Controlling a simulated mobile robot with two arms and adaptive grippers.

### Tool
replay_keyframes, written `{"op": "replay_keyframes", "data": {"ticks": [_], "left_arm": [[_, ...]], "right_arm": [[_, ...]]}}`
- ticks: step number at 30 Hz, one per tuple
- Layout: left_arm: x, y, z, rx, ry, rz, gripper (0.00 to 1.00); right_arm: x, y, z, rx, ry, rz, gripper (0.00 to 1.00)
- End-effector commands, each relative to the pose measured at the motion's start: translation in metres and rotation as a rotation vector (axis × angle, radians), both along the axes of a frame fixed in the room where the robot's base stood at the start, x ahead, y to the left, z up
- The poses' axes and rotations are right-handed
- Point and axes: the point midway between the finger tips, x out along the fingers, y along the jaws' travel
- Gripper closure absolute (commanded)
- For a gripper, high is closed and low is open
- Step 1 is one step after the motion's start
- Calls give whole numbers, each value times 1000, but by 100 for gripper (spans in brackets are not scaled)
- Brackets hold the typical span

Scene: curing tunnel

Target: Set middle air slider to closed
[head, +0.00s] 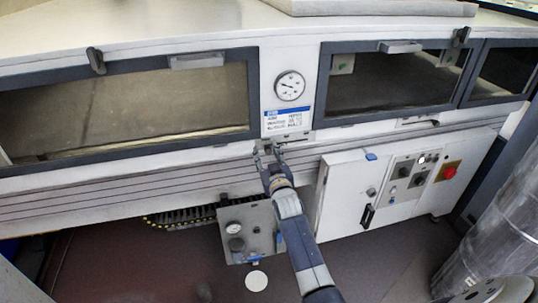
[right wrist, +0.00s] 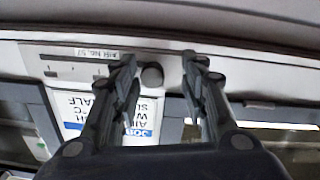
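My right gripper (head: 267,152) reaches the machine's front just below the job card. In the right wrist view its two fingers (right wrist: 161,62) are apart, one on each side of a dark round knob (right wrist: 152,76). The knob sits between the fingers, with a gap visible on the right; I cannot tell whether the left finger touches it. The knob is on a light slider plate (right wrist: 88,70) with a dark slot and scale marks to its left. In the head view the gripper mostly hides this slider. My left gripper is not in view.
A job card (head: 287,121) and a round gauge (head: 290,86) are above the gripper. Windowed doors (head: 222,62) flank them. A white control cabinet (head: 345,195) with a red button (head: 449,173) stands right. A panel (head: 250,215) hangs below. A silver duct (head: 500,225) is at far right.

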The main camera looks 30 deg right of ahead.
Motion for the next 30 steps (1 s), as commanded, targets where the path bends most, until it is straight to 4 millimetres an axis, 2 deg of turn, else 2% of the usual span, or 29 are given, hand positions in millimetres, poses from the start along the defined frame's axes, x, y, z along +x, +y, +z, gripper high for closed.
{"op": "replay_keyframes", "data": {"ticks": [7, 11, 16, 24, 30], "left_arm": [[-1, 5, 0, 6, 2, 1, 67], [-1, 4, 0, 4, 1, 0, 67], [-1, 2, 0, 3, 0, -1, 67], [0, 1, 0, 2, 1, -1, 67], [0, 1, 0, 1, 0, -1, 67]], "right_arm": [[-1, -1, 0, -1, -1, -2, 60], [-8, 1, 0, -1, 0, -2, 60], [-31, 7, -1, -1, 0, -1, 60], [-80, 22, -1, 0, 1, 0, 60], [-106, 29, -1, -1, 1, 0, 60]]}}
